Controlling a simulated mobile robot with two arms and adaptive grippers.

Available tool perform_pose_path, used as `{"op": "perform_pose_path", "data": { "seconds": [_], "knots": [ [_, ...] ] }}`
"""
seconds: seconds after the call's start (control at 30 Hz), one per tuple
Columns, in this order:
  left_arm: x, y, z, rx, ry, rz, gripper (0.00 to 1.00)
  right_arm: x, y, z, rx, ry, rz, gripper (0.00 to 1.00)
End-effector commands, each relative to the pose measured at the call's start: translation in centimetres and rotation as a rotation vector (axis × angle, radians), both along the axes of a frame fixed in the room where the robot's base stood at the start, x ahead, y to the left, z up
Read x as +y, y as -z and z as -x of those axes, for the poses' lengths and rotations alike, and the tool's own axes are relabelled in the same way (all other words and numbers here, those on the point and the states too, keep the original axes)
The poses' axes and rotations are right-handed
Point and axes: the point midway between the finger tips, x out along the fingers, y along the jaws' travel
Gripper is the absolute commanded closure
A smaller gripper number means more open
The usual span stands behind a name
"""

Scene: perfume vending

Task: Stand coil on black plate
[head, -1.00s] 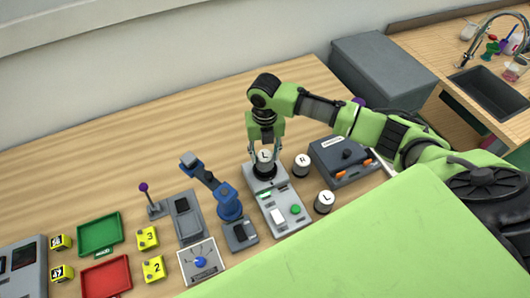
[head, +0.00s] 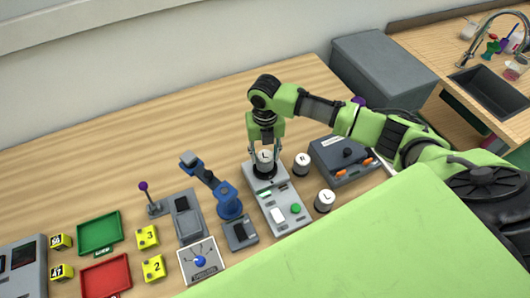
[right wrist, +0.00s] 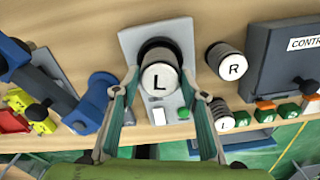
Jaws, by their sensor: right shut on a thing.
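A coil with a white top marked L (head: 264,156) is upright at the black plate (head: 265,172) on the far end of a grey device (head: 273,212). My right gripper (head: 264,150) is shut on this coil from above, a finger on each side. In the right wrist view the coil (right wrist: 160,78) shows its L top between the fingertips (right wrist: 160,88) of the right gripper. The coil hides most of the plate, so I cannot tell whether its base touches it. My left gripper is not in view.
A coil marked R (head: 302,164) and another marked L (head: 325,201) stand right of the device. A dark control box (head: 341,162) is farther right. A blue arm model (head: 222,195) stands close on the left. The table behind is clear.

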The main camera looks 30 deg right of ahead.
Motion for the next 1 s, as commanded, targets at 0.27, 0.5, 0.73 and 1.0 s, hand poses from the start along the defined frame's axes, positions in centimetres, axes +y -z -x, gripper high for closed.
{"op": "perform_pose_path", "data": {
  "seconds": [0.27, 0.5, 0.73, 1.0],
  "knots": [
    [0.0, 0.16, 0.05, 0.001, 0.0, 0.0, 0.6, 0.01, 0.44, 0.01, 0.0, 0.0, 0.0, 0.76],
    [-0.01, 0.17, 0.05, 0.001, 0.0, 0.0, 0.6, 0.01, 0.51, 0.01, 0.0, -0.001, 0.0, 0.76],
    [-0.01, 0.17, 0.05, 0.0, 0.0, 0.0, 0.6, 0.02, 0.5, 0.0, 0.0, -0.001, 0.0, 0.41],
    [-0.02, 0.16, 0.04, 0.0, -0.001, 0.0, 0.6, 0.01, 0.54, 0.04, 0.001, -0.001, 0.001, 0.24]
  ]
}}
